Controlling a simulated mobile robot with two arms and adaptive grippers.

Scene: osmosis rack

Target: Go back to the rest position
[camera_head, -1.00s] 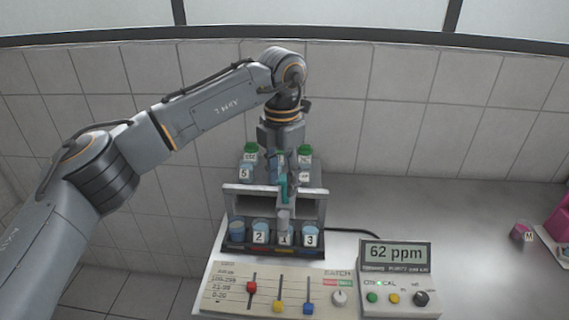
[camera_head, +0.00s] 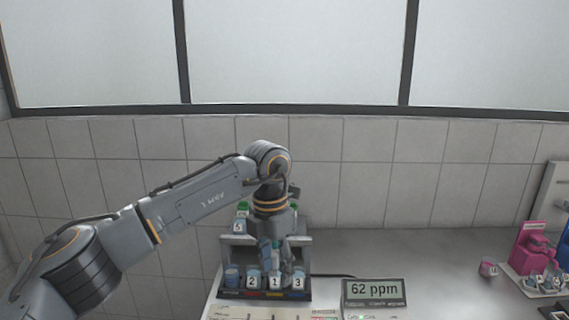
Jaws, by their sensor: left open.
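My left arm comes in from the left, and its gripper (camera_head: 275,262) points down in front of the rack, just above the front row of vessels. The gripper is open; whether it touches a vessel I cannot tell. The rack (camera_head: 306,246) holds a front row with vessels marked 2 (camera_head: 253,281), 1 (camera_head: 275,282) and 3 (camera_head: 298,282), plus a blue one (camera_head: 232,276) at the left. A green-capped bottle (camera_head: 242,209) marked 5 shows at the back left; the back right is mostly hidden by my arm. My right gripper is not in view.
A meter (camera_head: 374,293) reading 62 ppm stands right of the rack. A slider panel (camera_head: 262,312) is cut off at the bottom. A small pink cup (camera_head: 488,269) and a magenta device (camera_head: 530,248) are at the right.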

